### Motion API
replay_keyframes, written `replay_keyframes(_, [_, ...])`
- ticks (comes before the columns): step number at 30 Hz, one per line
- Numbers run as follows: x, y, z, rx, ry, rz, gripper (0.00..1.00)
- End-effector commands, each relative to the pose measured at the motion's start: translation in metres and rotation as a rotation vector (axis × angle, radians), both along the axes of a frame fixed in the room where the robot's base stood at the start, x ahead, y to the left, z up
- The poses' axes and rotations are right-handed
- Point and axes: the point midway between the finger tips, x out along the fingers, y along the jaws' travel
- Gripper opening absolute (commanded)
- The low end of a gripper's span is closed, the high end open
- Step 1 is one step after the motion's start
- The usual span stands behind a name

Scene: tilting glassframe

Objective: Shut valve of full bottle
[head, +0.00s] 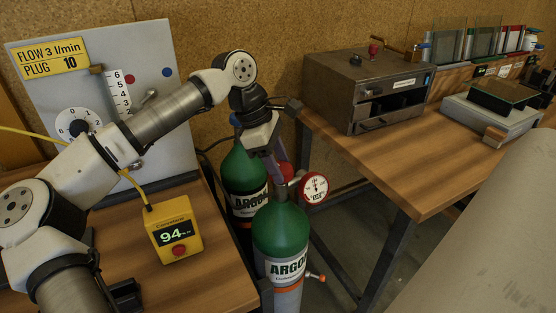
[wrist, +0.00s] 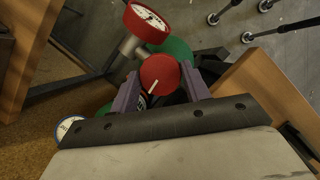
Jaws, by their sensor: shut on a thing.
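Two green argon bottles stand between the tables, a front one (head: 281,232) and a back one (head: 243,172) partly hidden behind it. The front bottle carries a red-rimmed gauge (head: 314,188) and a red valve knob (head: 287,172). In the wrist view the knob (wrist: 160,72), with a pale pointer line, sits between the two purple fingers of my gripper (wrist: 159,88). My gripper is shut on the knob, reaching down from above. The red gauge (wrist: 147,22) is just beyond it. The back bottle's valve is hidden behind my arm in the head view. The gauge needle is too small to read surely.
A yellow meter (head: 173,235) showing 94 stands on the left table, before a flow panel (head: 100,90). The right table (head: 410,170) bears a metal oven (head: 367,88) and a grey device (head: 492,115). A blue-rimmed gauge (wrist: 68,128) is close to my gripper.

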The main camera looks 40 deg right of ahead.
Motion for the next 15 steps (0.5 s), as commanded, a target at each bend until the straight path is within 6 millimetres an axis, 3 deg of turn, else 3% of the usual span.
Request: replay_keyframes(15, [0.0001, -0.0009, -0.0001, 0.0, 0.0, -0.135, 0.24])
